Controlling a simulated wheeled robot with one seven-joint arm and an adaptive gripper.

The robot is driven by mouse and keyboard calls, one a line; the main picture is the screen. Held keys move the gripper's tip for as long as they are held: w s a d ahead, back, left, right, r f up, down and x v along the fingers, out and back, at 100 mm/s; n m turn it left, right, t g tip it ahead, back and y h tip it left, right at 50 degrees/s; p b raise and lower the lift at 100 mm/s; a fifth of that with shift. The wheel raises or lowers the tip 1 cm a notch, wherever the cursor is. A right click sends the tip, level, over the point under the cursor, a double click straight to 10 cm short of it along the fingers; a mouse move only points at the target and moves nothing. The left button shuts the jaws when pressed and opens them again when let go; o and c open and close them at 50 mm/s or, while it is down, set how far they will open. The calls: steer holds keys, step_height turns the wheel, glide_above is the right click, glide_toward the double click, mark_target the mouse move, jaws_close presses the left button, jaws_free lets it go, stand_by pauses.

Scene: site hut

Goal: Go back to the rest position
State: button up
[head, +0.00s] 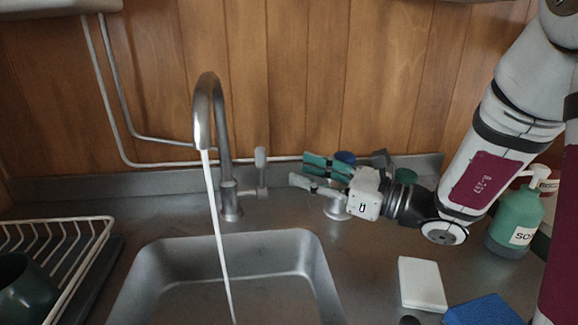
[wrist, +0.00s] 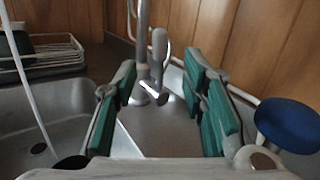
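My gripper (head: 312,172) is open and empty above the counter behind the sink, to the right of the tap. It points left at the tap handle (head: 261,172). In the wrist view the green-padded fingers (wrist: 160,82) stand wide apart. The tap handle shows between and beyond them (wrist: 158,58), apart from both. The handle stands upright. The tap (head: 208,105) has a tall curved spout, and a white stream of water (head: 216,225) runs from it into the sink (head: 285,245).
A blue round-topped thing (wrist: 288,125) stands close to the gripper's right finger. A green soap bottle (head: 515,220), a white block (head: 421,283) and a blue cloth or sponge (head: 484,311) are at right. A dish rack (head: 85,248) is at left. A wooden wall (head: 290,80) stands behind.

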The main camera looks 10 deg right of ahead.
steer(key=shift+s+d, duration=0.35)
steer(key=shift+d, duration=0.05)
steer(key=s+a+n+g, duration=0.4)
steer(key=s+n+g, duration=0.15)
steer(key=s, duration=0.25)
steer(key=s+a+n+g, duration=0.4)
steer(key=s+n+g, duration=0.15)
steer(key=s, duration=0.25)
steer(key=s+d+f+n+h, duration=0.1)
steer(key=s+d+n+h, duration=0.1)
steer(key=s+n+h, duration=0.1)
steer(key=s+d+f+n+g+h, duration=0.1)
steer(key=s+d+f+n+h, duration=0.1)
steer(key=s, duration=0.4)
steer(key=s+d+f+n+h, duration=0.1)
steer(key=s+d+n+h, duration=0.2)
steer(key=s+n+h, duration=0.1)
steer(key=shift+s+f+h, duration=0.25)
steer(key=shift+h, duration=0.35)
steer(key=s+d+n+t+h, duration=0.2)
steer(key=d+n+h, duration=0.25)
steer(key=d, duration=0.45)
step_height(320, 180, up, 18)
steer(key=t+p, duration=0.3)
steer(key=p, duration=1.3)
steer(key=shift+w+m, duration=0.25)
steer(key=shift+m, duration=0.1)
steer(key=shift+a+h, duration=0.1)
steer(key=shift+h, duration=0.15)
